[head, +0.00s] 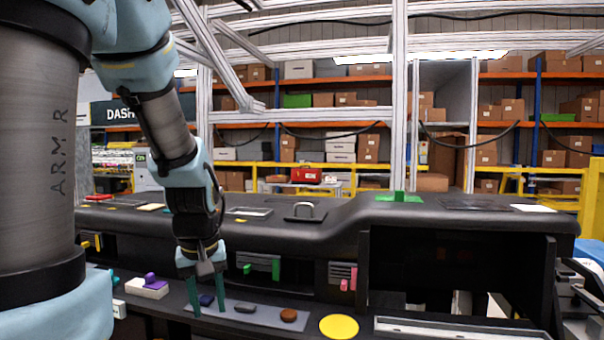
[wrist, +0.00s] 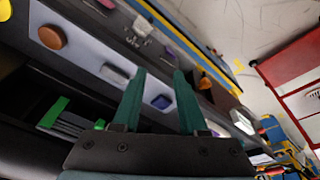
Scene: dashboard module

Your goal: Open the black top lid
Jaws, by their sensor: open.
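The dashboard (head: 350,236) is a long dark module across the head view. On its top a flat dark plate with a pale arched handle (head: 303,210) lies level; it may be the black top lid. A flat black panel (head: 470,205) also lies on the top at the right, and I cannot tell for certain which one is the lid. My gripper (head: 208,302) points down in front of the dashboard, to the left of and below both. Its green fingers are apart with nothing held. In the wrist view the fingers (wrist: 159,80) also stand apart.
A grey strip (head: 262,318) near the gripper carries a blue knob (head: 206,299), a grey knob (head: 245,307) and a brown round knob (head: 288,315). A yellow disc (head: 339,326) lies to their right. A green piece (head: 399,197) stands on the top. An open cavity (head: 440,270) is at right.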

